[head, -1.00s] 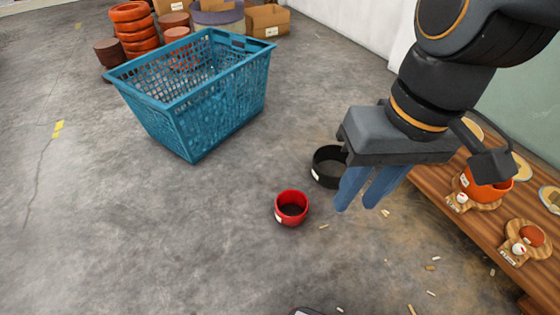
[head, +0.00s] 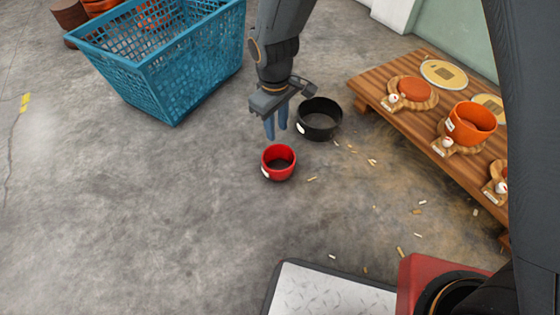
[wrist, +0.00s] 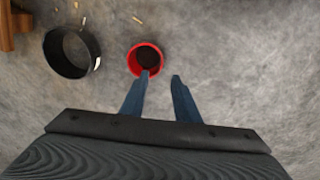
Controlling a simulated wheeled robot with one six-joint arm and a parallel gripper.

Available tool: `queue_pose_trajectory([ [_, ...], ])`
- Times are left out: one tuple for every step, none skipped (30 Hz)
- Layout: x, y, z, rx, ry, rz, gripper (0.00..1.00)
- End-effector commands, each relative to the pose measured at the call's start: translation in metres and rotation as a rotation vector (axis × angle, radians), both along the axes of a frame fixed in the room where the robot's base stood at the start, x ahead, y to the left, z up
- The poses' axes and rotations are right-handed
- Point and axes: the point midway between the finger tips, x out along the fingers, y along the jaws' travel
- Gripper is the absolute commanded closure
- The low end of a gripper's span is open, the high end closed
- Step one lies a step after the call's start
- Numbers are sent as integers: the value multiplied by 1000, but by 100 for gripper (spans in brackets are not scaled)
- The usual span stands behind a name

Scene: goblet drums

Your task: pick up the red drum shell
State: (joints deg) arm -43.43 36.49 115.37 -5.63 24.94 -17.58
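The red drum shell (head: 279,163) is a small round cup with a pale label, upright on the concrete floor in the head view. It also shows in the wrist view (wrist: 133,62), dark inside. My gripper (head: 276,133) hangs just behind it in the head view, with its blue fingers pointing down. In the wrist view, my gripper (wrist: 162,75) has its fingers apart with nothing between them. The left fingertip overlaps the shell's near rim in the picture. I cannot tell whether they touch.
A larger black shell (head: 319,119) stands on the floor close by. A blue basket (head: 172,75) stands at the upper left. A wooden bench (head: 408,116) with orange pieces runs along the right. Small chips (head: 372,162) lie scattered. The floor at left is clear.

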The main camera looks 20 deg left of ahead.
Motion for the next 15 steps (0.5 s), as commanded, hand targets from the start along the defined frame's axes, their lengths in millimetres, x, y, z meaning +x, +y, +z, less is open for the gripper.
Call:
queue_pose_trajectory([
  [5,5,-30,-12,5,35,72],
  [8,9,-44,-15,3,58,72],
  [12,13,-63,-20,2,87,72],
  [14,15,-77,-23,1,108,72],
  [16,18,-91,-26,1,128,72],
  [18,21,-108,-30,0,154,72],
  [19,22,-120,-31,0,172,72],
  [20,24,-131,-33,0,188,72],
  [20,25,-145,-35,1,209,72],
  [21,27,-154,-35,-1,224,72],
  [21,27,-163,-37,-1,236,72],
  [21,28,-172,-39,-1,249,72],
  [22,29,-177,-38,-1,258,72],
  [22,29,-182,-39,-1,265,72],
  [22,30,-187,-40,-1,274,72],
])
